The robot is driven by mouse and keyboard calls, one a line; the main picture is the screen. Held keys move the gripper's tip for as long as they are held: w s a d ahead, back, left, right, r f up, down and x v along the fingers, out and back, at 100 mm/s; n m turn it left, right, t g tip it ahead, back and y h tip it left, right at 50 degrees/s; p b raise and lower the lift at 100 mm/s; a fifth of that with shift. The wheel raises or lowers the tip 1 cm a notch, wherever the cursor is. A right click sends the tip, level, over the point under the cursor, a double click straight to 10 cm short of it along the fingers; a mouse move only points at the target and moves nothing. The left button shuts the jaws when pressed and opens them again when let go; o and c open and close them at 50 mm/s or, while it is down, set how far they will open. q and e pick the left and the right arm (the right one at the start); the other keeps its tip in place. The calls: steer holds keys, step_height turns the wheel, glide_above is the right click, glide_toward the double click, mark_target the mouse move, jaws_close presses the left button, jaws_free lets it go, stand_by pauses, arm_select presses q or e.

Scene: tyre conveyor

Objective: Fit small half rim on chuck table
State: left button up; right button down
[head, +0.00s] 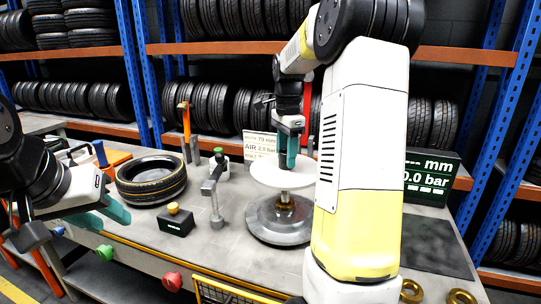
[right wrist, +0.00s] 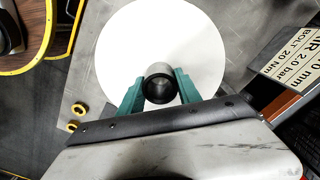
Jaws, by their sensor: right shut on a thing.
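The small half rim is a white disc (head: 268,174) with a dark hub. In the right wrist view its white face (right wrist: 150,35) and hub (right wrist: 160,82) show clearly. My right gripper (head: 286,163) is shut on the hub from above, with one teal finger on each side of it. The disc looks level and is above the chuck table (head: 262,228), a dark round base with a brass-coloured centre post (head: 285,201). I cannot tell whether the disc touches the post. My left gripper (head: 112,220) is empty at the left, with its teal fingers apart.
A tyre (head: 150,195) lies on the bench at the left. A black box with a yellow button (head: 174,212) and a grey post with an arm (head: 215,195) stand between it and the chuck table. Gold rings (head: 461,297) lie at the front right. Tyre racks line the back.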

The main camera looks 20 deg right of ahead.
steer(key=shift+f, duration=4.65)
steer(key=c, duration=0.7)
jaws_free()
steer(key=shift+c, duration=0.2)
steer(key=shift+f, duration=0.1)
step_height(320, 180, up, 7)
steer(key=shift+r, duration=0.45)
steer(key=shift+r, duration=0.1)
steer(key=s+a+r+n+t, duration=0.2)
steer(key=s+a+n, duration=0.2)
steer(key=s, duration=0.3)
steer(key=s+a+r+n+t+y, duration=0.1)
steer(key=s+a+n+t, duration=0.1)
steer(key=s+a+n, duration=0.2)
steer(key=s+a+r+n+t+y, duration=0.1)
steer(key=s+a+n, duration=0.3)
steer(key=s+n, duration=0.5)
steer(key=s+r+t, duration=0.1)
steer(key=s, duration=0.2)
steer(key=shift+a+r, duration=0.3)
steer(key=shift+a, duration=0.05)
